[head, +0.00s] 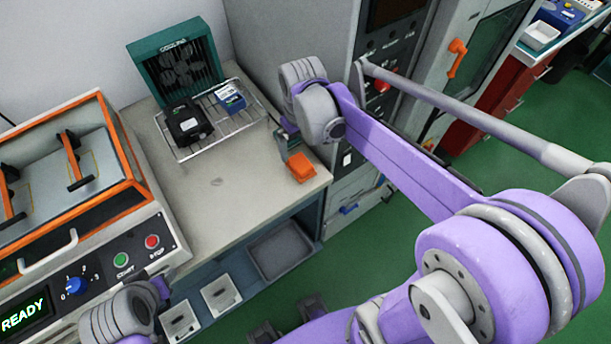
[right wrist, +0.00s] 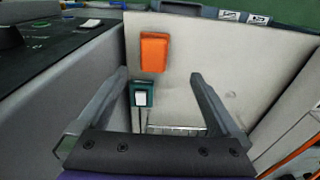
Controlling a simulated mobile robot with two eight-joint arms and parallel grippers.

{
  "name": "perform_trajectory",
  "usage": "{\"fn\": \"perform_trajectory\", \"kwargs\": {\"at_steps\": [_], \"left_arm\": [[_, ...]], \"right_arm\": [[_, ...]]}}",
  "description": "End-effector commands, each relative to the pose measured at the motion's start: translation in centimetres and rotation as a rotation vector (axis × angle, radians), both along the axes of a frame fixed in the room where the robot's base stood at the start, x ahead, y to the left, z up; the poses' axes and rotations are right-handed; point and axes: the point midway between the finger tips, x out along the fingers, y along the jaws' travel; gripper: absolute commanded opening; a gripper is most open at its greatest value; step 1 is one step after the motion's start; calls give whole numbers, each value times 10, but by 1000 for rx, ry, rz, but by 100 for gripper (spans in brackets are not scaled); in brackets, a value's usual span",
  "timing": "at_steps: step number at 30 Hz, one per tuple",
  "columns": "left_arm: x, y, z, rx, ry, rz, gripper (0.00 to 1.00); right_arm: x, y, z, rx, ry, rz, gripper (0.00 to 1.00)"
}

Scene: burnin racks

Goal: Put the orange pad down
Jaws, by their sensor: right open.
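The orange pad (head: 300,167) lies on the beige bench top (head: 215,185), close to its right front corner. In the right wrist view the pad (right wrist: 154,52) lies beyond the fingertips, and nothing grips it. My right gripper (right wrist: 160,76) is open and empty, with its two fingers spread apart. In the head view my right wrist hides most of that gripper behind the pad. Part of my left arm shows at the lower left of the head view; its gripper is out of sight.
A teal piece with a white face (right wrist: 143,96) stands beside the pad. A wire rack (head: 205,128) holds a black unit (head: 188,122) and a blue unit (head: 230,98) before a teal cooling fan (head: 177,62). An orange-edged machine (head: 75,180) fills the left. A tall grey cabinet (head: 290,38) borders the bench.

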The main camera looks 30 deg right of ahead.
Motion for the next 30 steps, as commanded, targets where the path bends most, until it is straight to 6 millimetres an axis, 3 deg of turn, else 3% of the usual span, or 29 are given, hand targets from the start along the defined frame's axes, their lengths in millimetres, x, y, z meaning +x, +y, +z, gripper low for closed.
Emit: {"fn": "perform_trajectory", "kwargs": {"at_steps": [6,13,18,30], "left_arm": [[0,0,0,0,0,0,50],[0,0,0,0,0,0,50],[0,0,0,0,0,0,50],[0,0,0,0,0,0,50]], "right_arm": [[-67,31,1,-4,-186,-26,100],[-115,49,-16,15,-345,-51,100],[-128,53,-24,25,-397,-60,100],[-129,54,-24,26,-403,-62,100]]}}
